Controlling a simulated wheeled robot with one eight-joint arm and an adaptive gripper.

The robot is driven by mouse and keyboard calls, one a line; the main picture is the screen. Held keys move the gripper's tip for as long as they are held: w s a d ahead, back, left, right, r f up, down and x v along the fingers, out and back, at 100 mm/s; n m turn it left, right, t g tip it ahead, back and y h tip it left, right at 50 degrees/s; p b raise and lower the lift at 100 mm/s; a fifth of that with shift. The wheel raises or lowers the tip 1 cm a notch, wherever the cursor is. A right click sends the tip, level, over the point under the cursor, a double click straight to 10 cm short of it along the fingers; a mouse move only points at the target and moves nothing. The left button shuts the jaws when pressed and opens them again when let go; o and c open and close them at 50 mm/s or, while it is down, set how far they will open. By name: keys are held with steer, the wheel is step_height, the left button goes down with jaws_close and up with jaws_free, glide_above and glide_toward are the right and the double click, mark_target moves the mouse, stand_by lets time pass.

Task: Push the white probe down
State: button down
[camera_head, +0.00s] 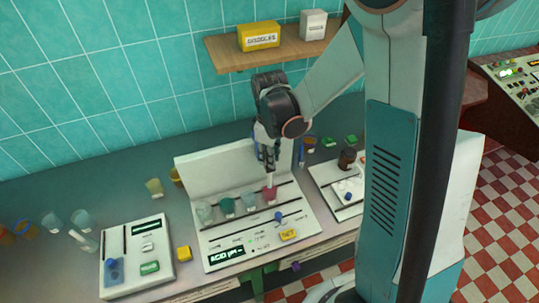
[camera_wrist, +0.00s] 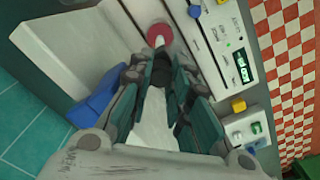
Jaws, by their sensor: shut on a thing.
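My gripper (camera_head: 268,166) is above the right part of the white instrument panel (camera_head: 216,262), pointing down. It is shut on the white probe (camera_head: 269,181), whose thin lower part shows below the fingertips. The probe's upper part is hidden by the fingers. A cup with pink-red liquid (camera_head: 269,194) stands directly under the probe; I cannot tell how deep the tip is. In the wrist view the gripper (camera_wrist: 164,66) points at the probe (camera_wrist: 160,42), which lies over the pink-red cup (camera_wrist: 156,31). The panel has a dark display (camera_head: 226,255).
Several cups (camera_head: 227,206) stand in a row left of the pink-red one. A second white panel (camera_head: 136,257) is at left, and a third (camera_head: 346,190) with a brown bottle (camera_head: 346,158) is at right. A shelf (camera_head: 232,57) hangs behind.

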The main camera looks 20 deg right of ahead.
mark_target(269, 169)
step_height(269, 169, down, 7)
steer(key=b, duration=0.5)
steer(key=shift+r+b, duration=0.1)
steer(key=shift+b, duration=0.2)
steer(key=shift+s, duration=0.1)
steer(key=c, duration=1.4)
jaws_free()
steer(key=shift+c, duration=0.2)
steer(key=shift+r, duration=0.2)
step_height(269, 169, up, 12)
steer(key=shift+f, duration=0.15)
